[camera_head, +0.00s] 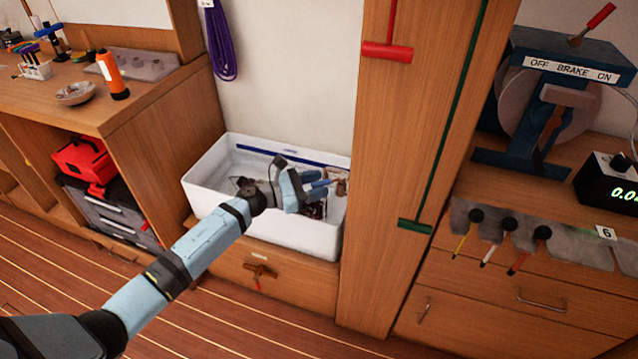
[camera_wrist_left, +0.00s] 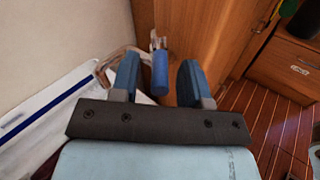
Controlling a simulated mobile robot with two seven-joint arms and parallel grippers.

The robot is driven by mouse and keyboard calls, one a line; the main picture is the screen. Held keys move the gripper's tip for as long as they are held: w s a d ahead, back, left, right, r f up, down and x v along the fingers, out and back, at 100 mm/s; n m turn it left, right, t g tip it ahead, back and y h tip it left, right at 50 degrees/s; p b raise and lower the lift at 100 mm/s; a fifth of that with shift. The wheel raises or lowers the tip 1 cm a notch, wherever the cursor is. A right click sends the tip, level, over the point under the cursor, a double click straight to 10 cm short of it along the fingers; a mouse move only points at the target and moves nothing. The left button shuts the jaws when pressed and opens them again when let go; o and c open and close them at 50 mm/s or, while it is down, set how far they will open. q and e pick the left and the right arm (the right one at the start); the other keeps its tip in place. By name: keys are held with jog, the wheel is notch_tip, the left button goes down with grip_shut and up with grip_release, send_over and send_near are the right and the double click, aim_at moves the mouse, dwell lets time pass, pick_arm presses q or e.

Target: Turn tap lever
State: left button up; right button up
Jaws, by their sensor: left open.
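The tap's metal spout (camera_wrist_left: 122,60) shows in the left wrist view, at the wall side of the white basin. Its lever, with a blue grip (camera_wrist_left: 160,70), stands beyond and between my fingers. My left gripper (camera_wrist_left: 158,82) is open, with one blue finger on either side of the lever grip in the picture. I cannot tell whether a finger touches it. In the head view my left gripper (camera_head: 325,182) reaches over the right end of the white basin (camera_head: 205,190). The tap there is small and mostly hidden by the gripper. My right gripper is out of view.
A wooden post (camera_head: 385,150) stands right of the basin, with a red T-handle (camera_head: 387,51) and a green one (camera_head: 415,226). A purple rope (camera_head: 221,45) hangs behind. Benches stand on both sides.

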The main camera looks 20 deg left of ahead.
pick_arm(q)
jog(key=shift+w+d, duration=0.2)
jog(key=shift+d, duration=0.15)
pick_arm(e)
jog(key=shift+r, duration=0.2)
pick_arm(q)
jog(key=shift+c, duration=0.3)
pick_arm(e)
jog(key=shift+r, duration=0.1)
pick_arm(q)
grip_shut()
jog(key=shift+a, duration=0.1)
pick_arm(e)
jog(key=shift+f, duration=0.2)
